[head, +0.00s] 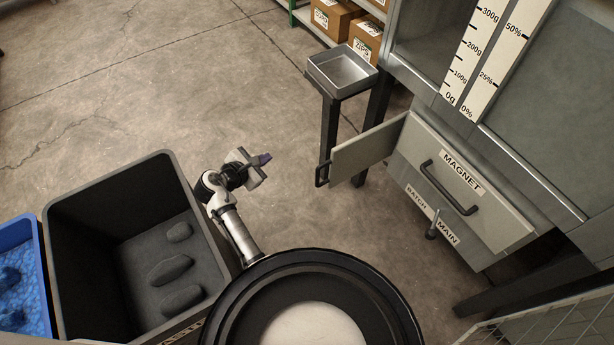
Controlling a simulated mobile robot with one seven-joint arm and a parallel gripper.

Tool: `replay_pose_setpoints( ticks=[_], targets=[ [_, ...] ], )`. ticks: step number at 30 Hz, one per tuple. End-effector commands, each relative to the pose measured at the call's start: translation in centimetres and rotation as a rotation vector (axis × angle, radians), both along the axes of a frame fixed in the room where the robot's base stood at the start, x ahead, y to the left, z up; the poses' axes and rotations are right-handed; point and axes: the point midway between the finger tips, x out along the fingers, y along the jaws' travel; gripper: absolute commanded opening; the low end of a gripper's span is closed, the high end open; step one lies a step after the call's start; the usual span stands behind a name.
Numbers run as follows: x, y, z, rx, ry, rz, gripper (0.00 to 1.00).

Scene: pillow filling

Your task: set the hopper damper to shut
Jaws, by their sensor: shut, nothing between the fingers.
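The grey hopper (405,60) stands at the right with a scale of grams and percent on its front. A flat grey plate (371,147) with a dark handle (322,174) sticks out from its lower left side; it looks like the damper, pulled out. My gripper (262,160) is shut and empty, over the floor near the dark bin, left of the plate and apart from it. Its fingertips point to the right.
A drawer marked MAGNET (462,178) with a handle and a lever (434,226) between BATCH and MAIN are on the hopper's lower front. A metal tray (343,69) stands on a dark stand behind the plate. A dark bin (62,220) holds several grey lumps. Floor is clear between gripper and plate.

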Motion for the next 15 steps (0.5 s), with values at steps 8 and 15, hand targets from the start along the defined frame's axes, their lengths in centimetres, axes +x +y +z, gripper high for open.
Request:
replay_pose_setpoints(
  ticks=[8, 15],
  targets=[
    [-3.5, -6.4, -5.8, -0.281, 0.223, -0.113, 0.00],
    [-1.6, -8.9, -7.3, -0.286, 0.227, -0.118, 0.00]
  ],
)
